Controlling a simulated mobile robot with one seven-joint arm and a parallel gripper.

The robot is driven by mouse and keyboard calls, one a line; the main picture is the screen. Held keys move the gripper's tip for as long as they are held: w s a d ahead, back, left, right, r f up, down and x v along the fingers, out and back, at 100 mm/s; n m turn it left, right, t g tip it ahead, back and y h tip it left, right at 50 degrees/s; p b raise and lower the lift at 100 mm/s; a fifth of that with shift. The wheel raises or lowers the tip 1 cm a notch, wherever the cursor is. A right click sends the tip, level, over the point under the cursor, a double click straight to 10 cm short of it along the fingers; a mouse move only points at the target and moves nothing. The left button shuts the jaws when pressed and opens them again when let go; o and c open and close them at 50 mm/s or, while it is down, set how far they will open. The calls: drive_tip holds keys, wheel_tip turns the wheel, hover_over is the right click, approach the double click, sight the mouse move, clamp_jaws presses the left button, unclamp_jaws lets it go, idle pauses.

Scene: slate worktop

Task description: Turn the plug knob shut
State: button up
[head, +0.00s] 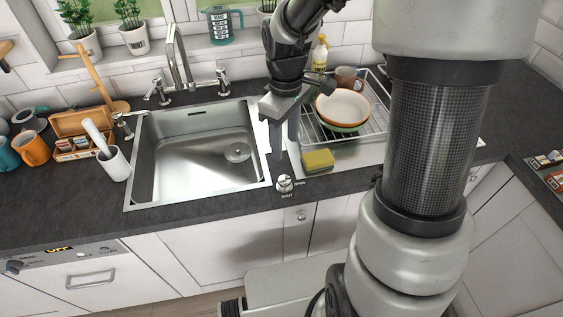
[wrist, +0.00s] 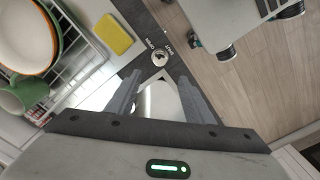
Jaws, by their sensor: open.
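The plug knob (head: 284,183) is a small round metal knob on the worktop in front of the sink's right front corner. The words SHUT and OPEN are printed beside it. In the wrist view the knob (wrist: 160,54) lies just beyond my fingertips, near the middle. My gripper (head: 278,160) points down above the worktop close behind the knob. Its fingers (wrist: 157,75) are apart with nothing between them, and they do not touch the knob in the wrist view. The steel sink (head: 160,190) is empty, with a round drain (head: 237,152) in its floor.
A yellow-green sponge (head: 318,161) lies just right of the knob; it also shows in the wrist view (wrist: 114,34). A dish rack (head: 376,122) with a bowl (head: 343,108) stands behind it. The tap (head: 178,60) rises behind the sink. The worktop's front edge is close to the knob.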

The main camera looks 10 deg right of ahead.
sight(284, 179)
wheel_tip(284, 179, down, 13)
drive_tip(key=shift+f, duration=0.2)
drive_tip(key=shift+c, duration=0.4)
drive_tip(key=c, duration=1)
drive_tip(key=shift+o, duration=0.2)
